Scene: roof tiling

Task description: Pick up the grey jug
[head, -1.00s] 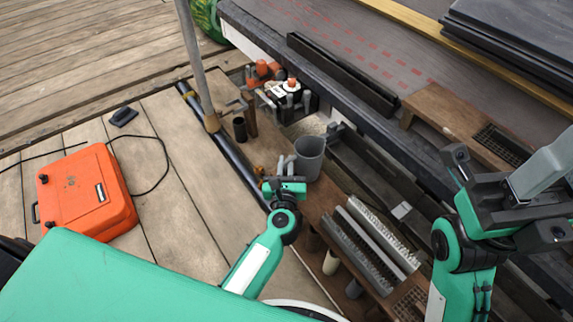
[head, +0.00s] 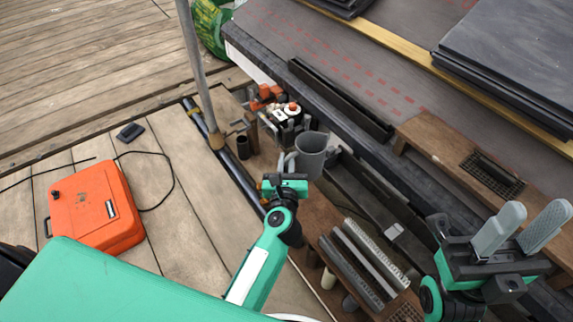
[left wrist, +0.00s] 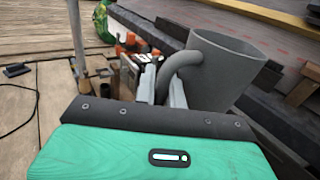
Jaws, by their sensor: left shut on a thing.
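The grey jug (head: 311,158) stands upright on the brown plank beside the roof edge; it also shows large in the left wrist view (left wrist: 222,72). Its curved handle (left wrist: 180,62) faces my left gripper. My left gripper (head: 288,166) is shut on that handle, with a finger on either side of it in the left wrist view (left wrist: 163,88). The jug's base is partly hidden. My right gripper (head: 523,228) is at the lower right, its two grey fingers apart with nothing between them, well away from the jug.
Orange and white items (head: 283,105) stand crowded behind the jug. A dark cylinder (head: 243,147) and a grey pole (head: 200,80) are to its left. Ridged strips (head: 362,255) lie in front. An orange case (head: 95,207) lies on the deck. Slates (head: 515,50) are stacked at upper right.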

